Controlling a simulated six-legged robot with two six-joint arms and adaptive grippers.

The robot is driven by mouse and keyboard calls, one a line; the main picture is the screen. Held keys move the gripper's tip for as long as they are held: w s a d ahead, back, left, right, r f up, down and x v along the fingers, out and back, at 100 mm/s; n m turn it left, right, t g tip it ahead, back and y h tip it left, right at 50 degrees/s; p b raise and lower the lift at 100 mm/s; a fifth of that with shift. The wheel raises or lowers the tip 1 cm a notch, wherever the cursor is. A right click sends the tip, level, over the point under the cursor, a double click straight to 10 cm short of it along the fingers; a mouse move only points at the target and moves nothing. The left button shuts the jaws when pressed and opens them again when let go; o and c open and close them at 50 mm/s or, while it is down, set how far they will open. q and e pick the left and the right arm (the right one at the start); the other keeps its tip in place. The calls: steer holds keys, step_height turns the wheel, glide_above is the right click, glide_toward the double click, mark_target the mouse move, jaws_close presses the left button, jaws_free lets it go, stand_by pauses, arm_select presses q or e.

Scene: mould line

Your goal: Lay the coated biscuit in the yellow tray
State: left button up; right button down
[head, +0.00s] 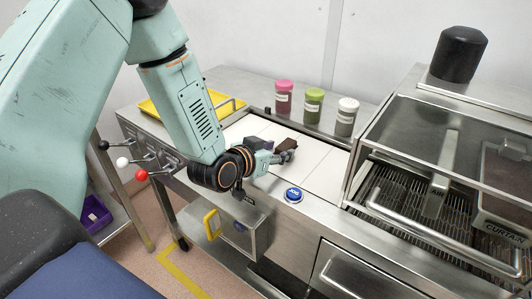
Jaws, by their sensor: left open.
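A dark brown coated biscuit (287,145) lies on the white belt (318,167) in the middle of the head view. My left gripper (286,157) is open, low over the belt at the near side of the biscuit. I cannot tell whether its fingers touch the biscuit. The yellow tray (227,104) is on the steel bench at the left, behind my left forearm, which hides much of it. My right gripper is out of view.
Three jars stand behind the belt: pink (284,97), green (313,105) and white (346,117). A coating machine with a clear cover (440,140) stands at the right. A blue button (293,194) is on the front edge. Levers with black, white and red (141,175) knobs stick out at the left.

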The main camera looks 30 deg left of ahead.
arm_select(q)
steer(key=p+v, duration=0.1)
steer(key=v, duration=0.6)
steer(key=shift+s+a+r+p, duration=0.15)
steer(key=shift+s+p, duration=0.05)
steer(key=shift+p, duration=0.2)
steer(key=shift+p+v, duration=1.05)
steer(key=shift+v, duration=0.85)
steer(key=shift+s, duration=0.4)
